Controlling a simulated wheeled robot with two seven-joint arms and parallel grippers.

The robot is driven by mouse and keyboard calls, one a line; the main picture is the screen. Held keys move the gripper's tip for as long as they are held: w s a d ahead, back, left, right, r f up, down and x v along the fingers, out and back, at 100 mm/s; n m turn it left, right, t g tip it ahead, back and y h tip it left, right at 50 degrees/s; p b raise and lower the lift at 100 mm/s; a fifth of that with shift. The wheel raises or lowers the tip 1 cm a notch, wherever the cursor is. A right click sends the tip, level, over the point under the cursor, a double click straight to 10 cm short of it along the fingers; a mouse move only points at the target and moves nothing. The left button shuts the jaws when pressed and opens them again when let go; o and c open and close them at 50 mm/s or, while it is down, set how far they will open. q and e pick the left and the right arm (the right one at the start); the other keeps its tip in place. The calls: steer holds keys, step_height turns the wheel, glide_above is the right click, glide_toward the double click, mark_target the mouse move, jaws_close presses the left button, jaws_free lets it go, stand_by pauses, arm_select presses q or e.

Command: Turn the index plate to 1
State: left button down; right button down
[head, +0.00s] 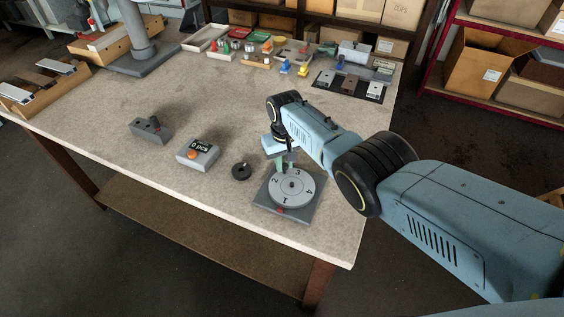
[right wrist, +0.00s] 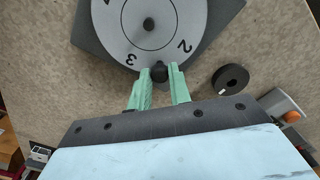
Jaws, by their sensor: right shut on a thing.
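The index plate (head: 291,188) is a round light grey disc with numbers 1 to 4, on a dark grey square base (head: 262,198) near the table's front edge. The 1 is nearest the front, lined up closely with a red mark (head: 280,211) on the base. In the right wrist view the plate (right wrist: 150,45) shows its 2 and 3; its far part is cut off. My right gripper (right wrist: 161,78), also in the head view (head: 285,164), has its green fingers around a small dark knob (right wrist: 160,70) at the rim between 2 and 3. My left gripper is out of view.
A black ring (head: 241,171) lies left of the base. A counter box (head: 198,154) with an orange button and a grey block (head: 150,130) stand farther left. Trays and small parts fill the table's back. The middle of the table is clear.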

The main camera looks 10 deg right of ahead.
steer(key=shift+d+m, duration=0.15)
steer(key=shift+m, duration=0.15)
steer(key=c, duration=1.3)
jaws_free()
steer(key=shift+r, duration=0.1)
steer(key=shift+r, duration=0.25)
step_height(320, 180, up, 6)
steer(key=p, duration=0.3)
steer(key=shift+p, duration=0.35)
step_height(320, 180, up, 7)
steer(key=shift+p, duration=0.3)
steer(key=shift+f, duration=0.15)
